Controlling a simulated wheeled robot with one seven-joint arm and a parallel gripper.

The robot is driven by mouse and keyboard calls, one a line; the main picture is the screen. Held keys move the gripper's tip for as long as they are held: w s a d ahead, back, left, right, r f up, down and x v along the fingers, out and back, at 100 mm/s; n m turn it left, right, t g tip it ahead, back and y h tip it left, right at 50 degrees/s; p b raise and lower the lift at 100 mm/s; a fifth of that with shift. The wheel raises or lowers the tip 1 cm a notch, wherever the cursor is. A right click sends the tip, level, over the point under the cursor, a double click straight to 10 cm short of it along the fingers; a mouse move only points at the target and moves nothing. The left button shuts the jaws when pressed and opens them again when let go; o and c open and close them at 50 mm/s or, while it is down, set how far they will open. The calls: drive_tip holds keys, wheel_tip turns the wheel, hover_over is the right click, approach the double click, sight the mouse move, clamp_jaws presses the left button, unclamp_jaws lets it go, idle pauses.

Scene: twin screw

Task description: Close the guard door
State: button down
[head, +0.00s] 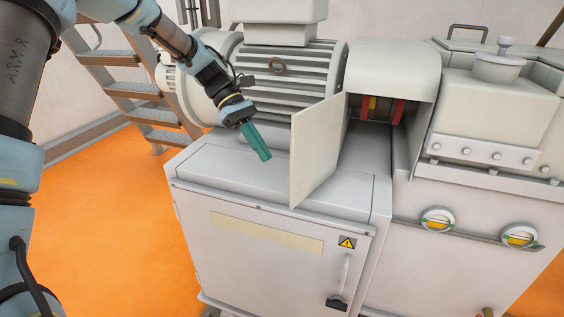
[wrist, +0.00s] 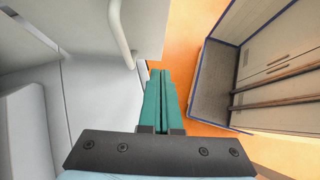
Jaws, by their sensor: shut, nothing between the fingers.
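The guard door (head: 317,152) is a flat cream panel. In the head view it stands swung open, upright, at the left side of the guard housing (head: 395,66). The opening behind it shows red and yellow parts (head: 378,108) inside. My gripper (head: 264,157) has teal fingers, pressed together and empty. It hangs above the cabinet top, to the left of the door, with a visible gap in the picture. In the wrist view the shut fingers (wrist: 160,73) point away from the camera. I cannot tell for certain whether the door shows there.
A ribbed motor (head: 290,68) stands behind my gripper. The grey cabinet (head: 270,245) below has a handle and a warning label. A machine with a hopper (head: 497,70) stands at right, a ladder (head: 140,88) at left. The orange floor (head: 110,220) at left is clear.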

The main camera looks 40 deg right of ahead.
sight(291, 182)
drive_tip(key=shift+s+d+f+p, duration=0.2)
drive_tip(key=shift+s+f+p, duration=0.15)
drive_tip(key=shift+s, duration=0.6)
drive_tip(key=shift+s+d+f+p, duration=0.25)
drive_tip(key=shift+s+f+p, duration=0.15)
drive_tip(key=shift+s, duration=0.6)
drive_tip(key=shift+s+d+f+p, duration=0.2)
drive_tip(key=shift+s+f+p, duration=0.15)
drive_tip(key=shift+s, duration=0.6)
